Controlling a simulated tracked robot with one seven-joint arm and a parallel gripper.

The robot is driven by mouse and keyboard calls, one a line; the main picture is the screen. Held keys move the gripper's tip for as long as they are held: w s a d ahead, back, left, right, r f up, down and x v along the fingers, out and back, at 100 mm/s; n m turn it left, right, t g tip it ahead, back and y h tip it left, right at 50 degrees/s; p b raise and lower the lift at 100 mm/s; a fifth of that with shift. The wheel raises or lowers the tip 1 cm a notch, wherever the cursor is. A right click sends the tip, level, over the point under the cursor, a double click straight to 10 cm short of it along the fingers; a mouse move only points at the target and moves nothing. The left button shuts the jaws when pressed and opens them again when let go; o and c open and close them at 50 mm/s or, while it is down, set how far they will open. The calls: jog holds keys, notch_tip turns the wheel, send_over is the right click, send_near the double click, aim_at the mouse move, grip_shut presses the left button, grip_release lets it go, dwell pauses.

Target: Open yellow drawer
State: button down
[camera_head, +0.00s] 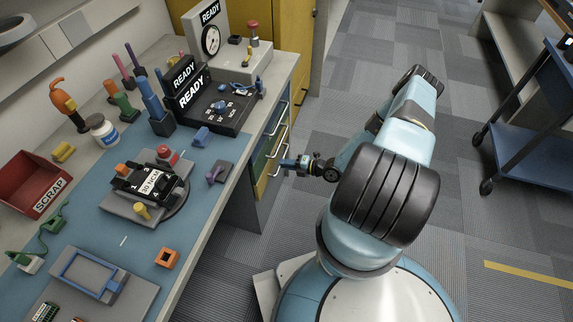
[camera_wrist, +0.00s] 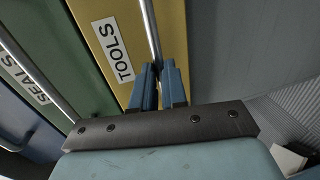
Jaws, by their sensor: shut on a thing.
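The yellow drawer (camera_wrist: 112,28) carries a white label reading TOOLS in the wrist view. In the head view its front (camera_head: 262,184) shows at the right side of the workbench, in a small drawer unit. A grey metal bar handle (camera_wrist: 150,28) runs along the yellow front. My gripper (camera_wrist: 159,68) has its two blue fingers closed around this handle. In the head view my gripper (camera_head: 288,163) reaches the drawer front from the right. Whether the drawer stands out from the unit at all, I cannot tell.
A green drawer (camera_wrist: 70,38) labelled SEALS and a blue drawer (camera_wrist: 18,122) sit beside the yellow one. The workbench (camera_head: 213,165) holds several tools and devices. A blue cart (camera_head: 525,140) stands at the right.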

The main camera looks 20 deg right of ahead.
jog(key=f+v, duration=0.2)
jog(key=v, duration=1.1)
jog(key=s+f+v, duration=0.1)
jog(key=f+v, duration=0.2)
jog(key=v, duration=1)
jog(key=shift+d+f, duration=0.4)
jog(key=shift+d, duration=0.25)
jog(key=shift+s, duration=0.1)
jog(key=c, duration=1.2)
grip_release()
jog(key=shift+r, duration=0.1)
jog(key=shift+o, duration=0.2)
jog(key=v, duration=1.3)
jog(key=shift+d, duration=0.3)
